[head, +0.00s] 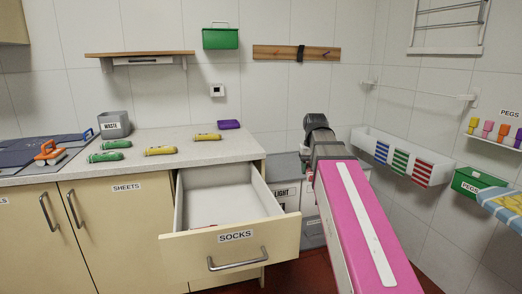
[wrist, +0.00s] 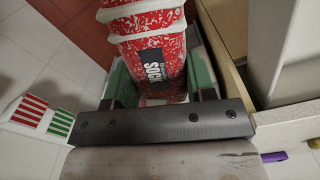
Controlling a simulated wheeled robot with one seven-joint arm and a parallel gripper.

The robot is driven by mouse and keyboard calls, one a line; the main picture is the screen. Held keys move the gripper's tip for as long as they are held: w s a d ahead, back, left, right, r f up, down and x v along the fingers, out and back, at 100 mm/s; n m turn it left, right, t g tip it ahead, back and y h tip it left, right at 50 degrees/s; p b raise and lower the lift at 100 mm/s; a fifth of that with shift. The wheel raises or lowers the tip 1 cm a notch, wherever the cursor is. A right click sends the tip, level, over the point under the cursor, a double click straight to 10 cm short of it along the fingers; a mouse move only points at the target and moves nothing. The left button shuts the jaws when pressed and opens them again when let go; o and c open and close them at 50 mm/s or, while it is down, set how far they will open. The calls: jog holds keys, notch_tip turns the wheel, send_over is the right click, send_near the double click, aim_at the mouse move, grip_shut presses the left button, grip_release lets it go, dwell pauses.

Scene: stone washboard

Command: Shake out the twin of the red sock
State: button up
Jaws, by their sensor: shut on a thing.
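A red sock-like item with a white pattern (wrist: 150,35) fills the top middle of the wrist view. It has a dark label that reads "SOCK", the rest cut off. My gripper (wrist: 158,82) is shut on it, with green pads at both sides. The item's far end is out of view. The drawer marked SOCKS (head: 283,225) is pulled open. Its visible floor is mostly bare. A small reddish patch shows near its front, too small to identify.
Green rolls (head: 117,144), yellow rolls (head: 160,151), a purple item (head: 229,124) and a WASTE bin (head: 114,125) are on the counter (head: 140,166). A white wall trough (head: 360,139) with striped patches is at right.

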notch_tip(320, 180, down, 9)
dwell(1.2)
dwell(0.4)
notch_tip(320, 180, up, 15)
jog(key=shift+r, duration=0.1)
notch_tip(320, 180, down, 16)
jog(key=r, duration=0.1)
notch_tip(320, 180, up, 15)
jog(key=shift+f, duration=0.3)
notch_tip(320, 180, down, 15)
jog(key=shift+r, duration=0.15)
